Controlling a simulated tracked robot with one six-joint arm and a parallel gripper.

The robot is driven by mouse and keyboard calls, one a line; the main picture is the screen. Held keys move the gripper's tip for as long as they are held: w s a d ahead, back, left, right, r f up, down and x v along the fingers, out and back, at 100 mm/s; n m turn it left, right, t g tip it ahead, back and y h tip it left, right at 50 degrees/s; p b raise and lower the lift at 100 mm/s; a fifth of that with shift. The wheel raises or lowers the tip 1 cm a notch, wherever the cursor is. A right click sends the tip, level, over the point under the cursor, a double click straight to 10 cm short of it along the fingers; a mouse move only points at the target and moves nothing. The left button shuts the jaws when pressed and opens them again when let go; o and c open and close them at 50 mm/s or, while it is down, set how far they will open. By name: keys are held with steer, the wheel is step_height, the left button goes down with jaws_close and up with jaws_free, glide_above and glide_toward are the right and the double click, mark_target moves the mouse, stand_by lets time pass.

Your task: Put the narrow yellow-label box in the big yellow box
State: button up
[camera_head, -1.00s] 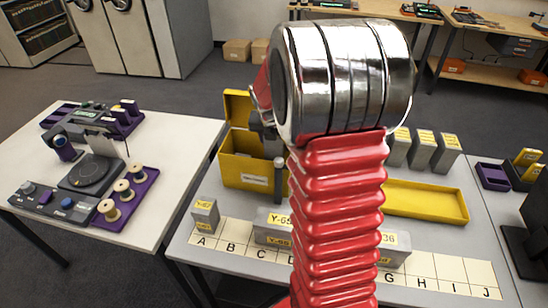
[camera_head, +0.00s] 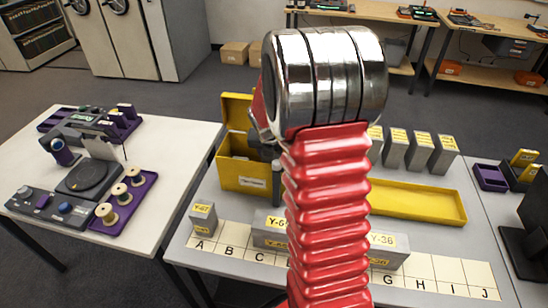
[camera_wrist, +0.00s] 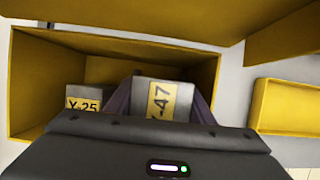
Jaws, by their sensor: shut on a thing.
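The big yellow box (camera_head: 245,176) stands open on the table, left of my red arm, with its lid raised. In the wrist view its walls (camera_wrist: 32,80) surround the area ahead of my gripper (camera_wrist: 161,106). My gripper is shut on a narrow grey box with a yellow Y-47 label (camera_wrist: 160,100), between the purple fingers. This box shows within the opening of the big yellow box; I cannot tell whether it touches the floor. A grey Y-25 box (camera_wrist: 88,98) is inside to its left. In the head view my arm hides most of the gripper.
A grey Y-67 box (camera_head: 202,216) and larger yellow-labelled boxes (camera_head: 268,232) (camera_head: 388,252) stand near a lettered strip (camera_head: 440,272). A shallow yellow tray (camera_head: 425,204) is on the right, with several upright grey boxes (camera_head: 419,152) behind it. A side table (camera_head: 185,135) stands left.

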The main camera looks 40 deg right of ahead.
steer(key=shift+f, duration=0.55)
steer(key=o, duration=1)
steer(key=shift+c, duration=0.2)
steer(key=shift+r, duration=0.6)
steer(key=v, duration=1.2)
steer(key=shift+a, duration=0.1)
